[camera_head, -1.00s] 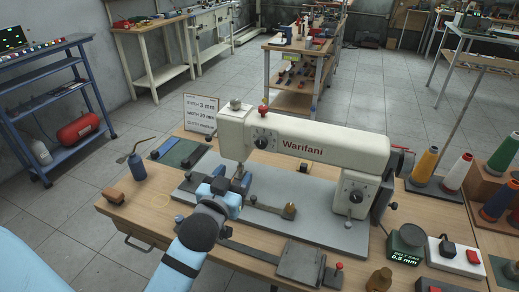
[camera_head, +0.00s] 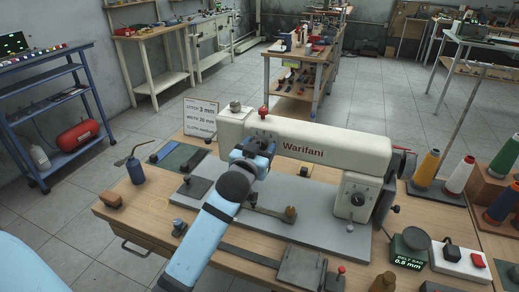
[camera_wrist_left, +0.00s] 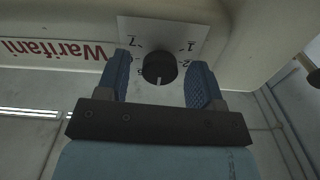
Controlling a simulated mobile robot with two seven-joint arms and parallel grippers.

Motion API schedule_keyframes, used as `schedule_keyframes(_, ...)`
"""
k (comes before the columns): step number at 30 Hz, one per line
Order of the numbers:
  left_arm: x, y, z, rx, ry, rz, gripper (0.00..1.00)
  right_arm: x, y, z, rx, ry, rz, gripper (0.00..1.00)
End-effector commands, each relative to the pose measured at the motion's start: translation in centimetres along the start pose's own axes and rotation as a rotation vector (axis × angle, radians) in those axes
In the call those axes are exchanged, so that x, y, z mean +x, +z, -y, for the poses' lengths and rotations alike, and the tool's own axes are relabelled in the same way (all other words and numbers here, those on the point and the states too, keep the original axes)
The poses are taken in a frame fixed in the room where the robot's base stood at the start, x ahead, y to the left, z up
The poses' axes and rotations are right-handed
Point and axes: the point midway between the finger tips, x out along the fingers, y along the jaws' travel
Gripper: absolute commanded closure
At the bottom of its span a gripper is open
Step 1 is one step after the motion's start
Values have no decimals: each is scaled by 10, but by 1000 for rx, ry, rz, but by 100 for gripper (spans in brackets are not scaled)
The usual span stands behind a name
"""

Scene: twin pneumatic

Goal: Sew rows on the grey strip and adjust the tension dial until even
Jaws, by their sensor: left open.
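The cream sewing machine (camera_head: 345,148) stands on a grey base plate (camera_head: 330,232) on the wooden table. The black tension dial (camera_wrist_left: 160,68) shows in the left wrist view on a white plate with numbers, its pale mark pointing to the bottom of that picture. My left gripper (camera_head: 258,146) is raised at the machine's head; in the left wrist view its blue fingers (camera_wrist_left: 161,80) stand open on either side of the dial, with gaps visible. In the head view the gripper mostly covers the dial and hides the needle area. I cannot clearly make out the grey strip.
A white card (camera_head: 200,118) with printed settings stands behind the machine.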

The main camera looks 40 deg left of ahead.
Motion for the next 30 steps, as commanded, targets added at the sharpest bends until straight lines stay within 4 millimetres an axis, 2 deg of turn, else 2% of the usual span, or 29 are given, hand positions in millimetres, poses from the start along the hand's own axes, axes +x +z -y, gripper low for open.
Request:
schedule_keyframes(4,0,0,0,0,0,0,41,-2,3,2,5,-1,6,100)
schedule_keyframes(10,0,0,0,0,0,0,87,-2,4,3,9,-2,8,100)
schedule_keyframes(20,0,-1,0,39,0,1,88,-4,-2,3,11,-2,7,100)
schedule_keyframes(30,0,-4,0,254,1,3,88,-13,-15,1,25,4,20,100)
